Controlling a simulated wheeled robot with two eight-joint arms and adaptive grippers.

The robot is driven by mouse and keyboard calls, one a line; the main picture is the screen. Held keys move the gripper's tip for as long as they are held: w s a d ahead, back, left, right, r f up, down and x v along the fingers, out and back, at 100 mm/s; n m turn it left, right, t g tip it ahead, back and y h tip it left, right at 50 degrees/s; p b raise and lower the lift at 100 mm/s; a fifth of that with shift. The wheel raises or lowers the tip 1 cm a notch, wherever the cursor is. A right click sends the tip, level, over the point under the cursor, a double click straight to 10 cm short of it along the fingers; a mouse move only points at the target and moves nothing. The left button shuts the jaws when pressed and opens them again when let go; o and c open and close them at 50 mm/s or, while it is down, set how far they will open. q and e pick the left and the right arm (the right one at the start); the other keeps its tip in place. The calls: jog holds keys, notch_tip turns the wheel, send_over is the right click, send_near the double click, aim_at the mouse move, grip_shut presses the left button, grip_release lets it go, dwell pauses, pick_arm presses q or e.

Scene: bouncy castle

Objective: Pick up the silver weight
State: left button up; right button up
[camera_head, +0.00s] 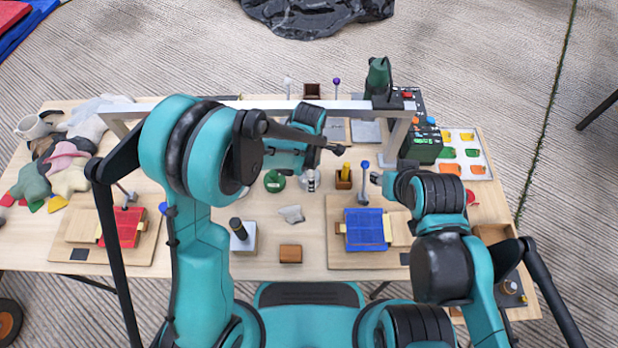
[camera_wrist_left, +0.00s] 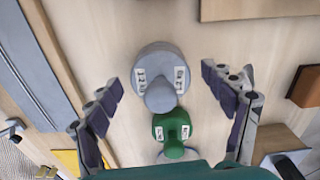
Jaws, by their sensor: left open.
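The silver weight (camera_wrist_left: 158,76) is a grey disc with a round knob and white labels, standing on the table. In the head view it (camera_head: 311,181) is right of the green weight (camera_head: 274,181). My left gripper (camera_wrist_left: 162,80) is open and empty, pointing down. In the wrist view its fingers spread on either side of the silver weight without touching it. The green weight (camera_wrist_left: 172,133) sits just below it there, with a pale round object partly hidden beyond. My right gripper (camera_head: 376,178) is near the blue-knobbed stick; its fingers are too small to read.
A grey frame beam (camera_head: 240,104) spans the table behind the weights. A wooden block (camera_head: 290,253), a white block with a black knob (camera_head: 243,237) and a crumpled grey piece (camera_head: 291,214) lie in front. A blue item on a board (camera_head: 366,230) is at right.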

pick_arm(q)
jog(key=shift+r, duration=0.1)
grip_shut()
